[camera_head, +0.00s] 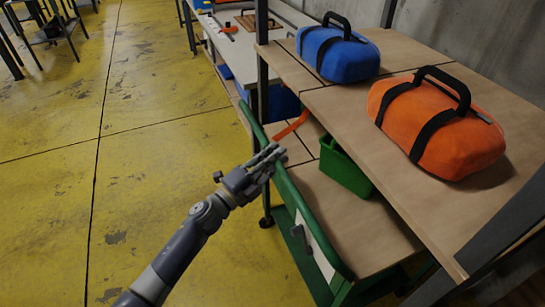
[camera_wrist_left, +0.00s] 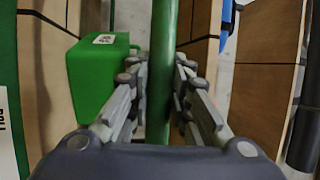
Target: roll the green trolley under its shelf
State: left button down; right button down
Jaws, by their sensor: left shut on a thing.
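The green trolley (camera_head: 291,198) has a green tubular rail and a wooden top, with its far side beneath the wooden shelf (camera_head: 345,108). Its near side, with the rail, sticks out over the yellow floor. My left gripper (camera_head: 275,156) is shut on the rail. In the left wrist view the green rail (camera_wrist_left: 163,50) runs between the two fingers (camera_wrist_left: 158,85). A green bin (camera_head: 345,170) stands on the trolley top, partly hidden by the shelf; it also shows in the left wrist view (camera_wrist_left: 95,80). My right gripper is not in view.
A blue bag (camera_head: 338,58) and an orange bag (camera_head: 440,130) lie on the shelf. A dark post (camera_head: 262,60) stands at the shelf's far end. An orange item (camera_head: 291,126) lies near the trolley's far end. The yellow floor (camera_head: 150,140) to the left is clear.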

pick_arm(q)
jog(key=shift+d, duration=0.1)
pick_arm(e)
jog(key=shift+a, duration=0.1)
pick_arm(q)
jog(key=c, duration=1.6)
grip_release()
jog(key=shift+c, duration=0.2)
jog(key=shift+o, duration=1)
jog(key=shift+w+d, duration=0.1)
jog(key=shift+d, duration=0.05)
jog(key=v, duration=1.2)
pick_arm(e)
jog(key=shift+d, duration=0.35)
